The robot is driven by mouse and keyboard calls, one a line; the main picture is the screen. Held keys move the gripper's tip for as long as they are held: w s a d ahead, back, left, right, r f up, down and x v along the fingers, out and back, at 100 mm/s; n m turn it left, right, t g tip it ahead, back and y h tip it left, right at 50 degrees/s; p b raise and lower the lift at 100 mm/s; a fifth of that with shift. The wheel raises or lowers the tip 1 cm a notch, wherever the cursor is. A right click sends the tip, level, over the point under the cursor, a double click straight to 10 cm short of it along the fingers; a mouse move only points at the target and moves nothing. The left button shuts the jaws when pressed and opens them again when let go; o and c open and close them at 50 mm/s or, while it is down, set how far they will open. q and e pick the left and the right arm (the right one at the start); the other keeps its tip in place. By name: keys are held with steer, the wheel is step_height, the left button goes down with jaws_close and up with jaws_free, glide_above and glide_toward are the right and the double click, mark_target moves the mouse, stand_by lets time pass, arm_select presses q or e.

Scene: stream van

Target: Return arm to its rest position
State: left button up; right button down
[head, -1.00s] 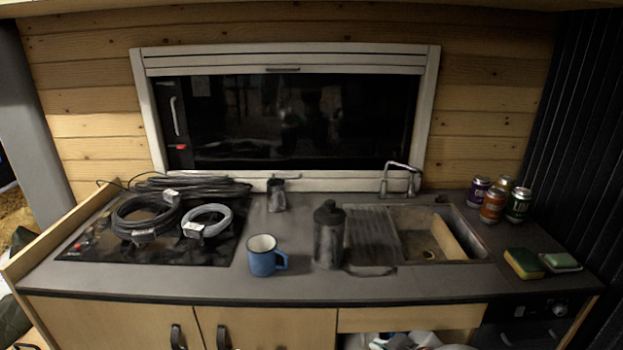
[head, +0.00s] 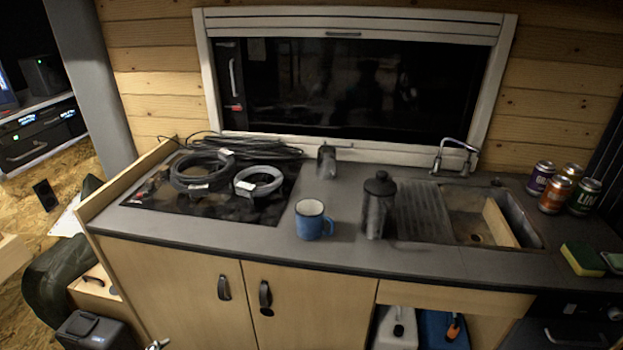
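Neither of my grippers shows in the head view, and no arm link can be made out. What my arms are doing is outside the frame. The counter (head: 345,226) is in front of me. A blue mug (head: 310,222) with a white inside stands upright near its front edge. A dark lidded canister (head: 377,208) stands upright to the right of the mug, beside the sink drainer. A small dark metal cup (head: 326,161) stands at the back below the window.
Coiled cables (head: 205,172) lie on the black hob (head: 262,207) at left. The sink (head: 465,210) is at right, with several cans (head: 553,194) and a sponge (head: 581,259) beyond it. A white jug (head: 396,330) sits below the counter. A black case (head: 98,333) is at lower left.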

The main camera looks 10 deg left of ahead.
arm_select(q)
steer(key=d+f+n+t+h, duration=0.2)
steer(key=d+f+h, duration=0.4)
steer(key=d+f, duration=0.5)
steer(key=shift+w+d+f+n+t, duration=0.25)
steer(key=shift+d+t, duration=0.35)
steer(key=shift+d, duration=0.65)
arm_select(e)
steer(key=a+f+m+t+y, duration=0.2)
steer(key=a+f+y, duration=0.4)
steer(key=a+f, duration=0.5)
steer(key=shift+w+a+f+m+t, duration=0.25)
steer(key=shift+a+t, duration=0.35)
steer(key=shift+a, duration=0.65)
